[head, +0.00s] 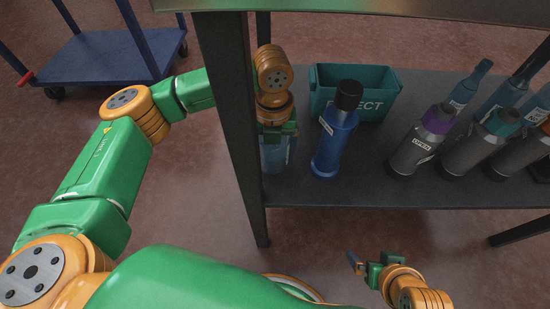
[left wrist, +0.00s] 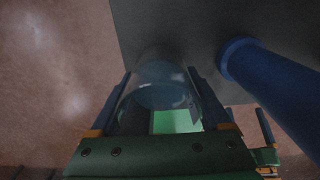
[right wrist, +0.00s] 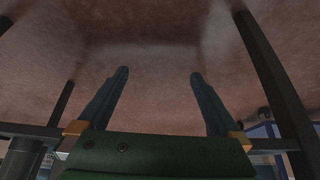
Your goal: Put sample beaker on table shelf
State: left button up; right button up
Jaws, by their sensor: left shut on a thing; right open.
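The sample beaker (head: 275,155) is a clear vessel with bluish contents and a pale label. It is at the left end of the table shelf (head: 330,190), just right of the dark table leg, and looks upright. My left gripper (head: 276,130) is shut on it from above. In the left wrist view the beaker (left wrist: 160,88) sits between the two fingers, over the edge of the grey shelf (left wrist: 190,30). I cannot tell whether its base touches the shelf. My right gripper (head: 362,262) is open and empty in front of the table; the right wrist view shows its parted fingers (right wrist: 158,85).
A blue bottle with a black cap (head: 335,135) stands close to the right of the beaker. A teal bin (head: 385,92) is behind it. Several grey bottles (head: 420,140) fill the shelf's right side. A table leg (head: 235,120) is close to my left arm. A blue cart (head: 105,57) stands back left.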

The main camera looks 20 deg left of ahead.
pick_arm(q)
jog(key=shift+f, duration=0.75)
pick_arm(e)
jog(key=w, duration=0.1)
jog(key=w+r+t, duration=0.1)
jog(key=w+a+r+t, duration=0.1)
jog(key=shift+w+y, duration=0.3)
jog(key=shift+w, duration=0.1)
pick_arm(q)
jog(key=shift+f, duration=0.1)
pick_arm(e)
jog(key=shift+w+a+r+t, duration=0.1)
jog(key=shift+w+r+t, duration=0.15)
jog(key=shift+w+t, duration=0.2)
jog(key=shift+r, duration=0.1)
pick_arm(q)
jog(key=o, duration=1.5)
jog(key=shift+c, duration=0.2)
pick_arm(e)
jog(key=shift+w, duration=0.1)
